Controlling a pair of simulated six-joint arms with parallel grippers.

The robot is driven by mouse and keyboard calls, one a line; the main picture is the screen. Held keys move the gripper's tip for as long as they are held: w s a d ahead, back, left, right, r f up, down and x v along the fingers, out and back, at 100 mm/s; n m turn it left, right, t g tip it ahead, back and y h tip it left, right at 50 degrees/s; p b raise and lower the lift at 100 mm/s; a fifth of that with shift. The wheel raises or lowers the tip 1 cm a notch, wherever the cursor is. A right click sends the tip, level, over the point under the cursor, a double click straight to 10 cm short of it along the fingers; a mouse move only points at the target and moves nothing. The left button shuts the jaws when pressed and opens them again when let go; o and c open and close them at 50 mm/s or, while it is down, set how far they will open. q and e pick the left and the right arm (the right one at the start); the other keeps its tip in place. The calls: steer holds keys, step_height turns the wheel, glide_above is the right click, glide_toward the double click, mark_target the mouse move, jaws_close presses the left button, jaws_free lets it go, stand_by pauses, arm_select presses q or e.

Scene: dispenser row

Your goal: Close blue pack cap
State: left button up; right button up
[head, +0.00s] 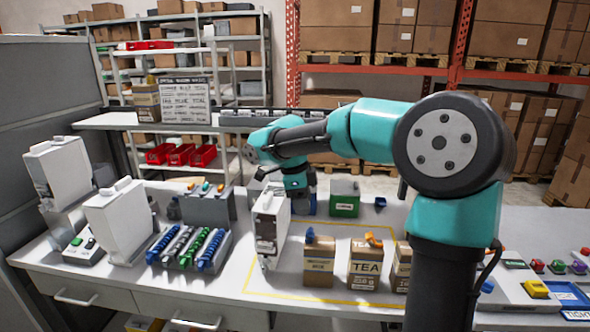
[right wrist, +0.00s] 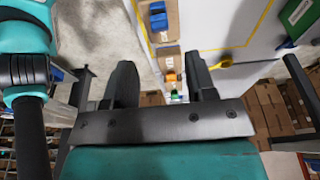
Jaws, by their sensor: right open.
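The blue pack (head: 319,262) is a brown carton with a blue cap (head: 310,235) on its top, standing inside the yellow outline on the table. The cap appears to stand up at a tilt. The blue cap also shows in the right wrist view (right wrist: 158,20) at the top, as two blue parts. My right gripper (head: 298,203) is behind the white dispenser, back and left of the pack, its fingertips largely hidden. In the right wrist view my right gripper (right wrist: 163,82) is open, with nothing held between the fingers. My left gripper is not in view.
A TEA pack (head: 365,268) with an orange cap stands right of the blue pack; another pack (head: 401,268) is partly behind my arm. A white dispenser (head: 271,225) stands close left. A green box (head: 344,200) is behind. Bare table lies in front of the packs.

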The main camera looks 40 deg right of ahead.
steer(key=v, duration=0.9)
steer(key=shift+r, duration=0.3)
